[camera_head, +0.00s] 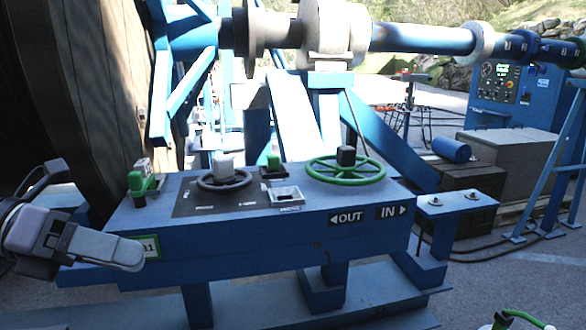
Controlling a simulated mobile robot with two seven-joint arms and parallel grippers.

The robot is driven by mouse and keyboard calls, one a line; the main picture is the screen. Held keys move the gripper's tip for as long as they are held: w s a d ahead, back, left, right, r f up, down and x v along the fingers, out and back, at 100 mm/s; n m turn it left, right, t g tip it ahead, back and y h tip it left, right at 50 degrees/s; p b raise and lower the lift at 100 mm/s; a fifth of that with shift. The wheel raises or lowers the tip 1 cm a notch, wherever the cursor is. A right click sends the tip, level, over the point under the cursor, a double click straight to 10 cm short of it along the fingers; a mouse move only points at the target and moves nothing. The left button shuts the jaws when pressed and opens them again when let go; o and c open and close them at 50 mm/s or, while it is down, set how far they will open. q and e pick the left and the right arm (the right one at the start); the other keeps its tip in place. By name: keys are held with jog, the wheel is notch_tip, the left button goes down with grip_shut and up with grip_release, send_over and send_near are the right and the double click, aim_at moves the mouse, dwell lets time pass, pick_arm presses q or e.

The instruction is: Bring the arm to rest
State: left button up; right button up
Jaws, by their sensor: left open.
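My left gripper (102,213) is at the left edge, in front of the left end of the blue control console (240,255). Its two dark and grey fingers are spread wide apart, with nothing between them. The console top carries a green handwheel (318,176) on the right, a dark handwheel (203,184) in the middle and a green-and-white control (140,182) on the left. The front has "OUT" and "IN" labels.
A large dark reel (85,90) stands behind on the left. A blue shaft (420,39) runs across the top. Grey and dark boxes (508,150) and a blue cabinet (505,85) stand at the right. A green-and-white piece (515,317) shows at the lower right.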

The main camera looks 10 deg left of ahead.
pick_arm(q)
jog(key=w+a+f+n+t+y, duration=0.1)
jog(key=w+f+n+t+y, duration=0.1)
jog(key=f+n+t, duration=0.65)
jog(key=w+a+f+n+t+y, duration=0.2)
jog(key=w+f+n+t, duration=0.1)
jog(key=f+n, duration=1.05)
jog(key=s+d+f+n+g+y, duration=0.3)
jog(key=s+f+n, duration=0.4)
jog(key=f, duration=0.3)
jog(key=s+d+f+n+g+y, duration=0.3)
jog(key=s+d+f+n, duration=0.2)
jog(key=s+f+n, duration=0.2)
notch_tip(320, 180, down, 4)
jog(key=shift+d+r+n, duration=0.2)
jog(key=shift+d+n, duration=0.2)
jog(key=shift+n, duration=0.8)
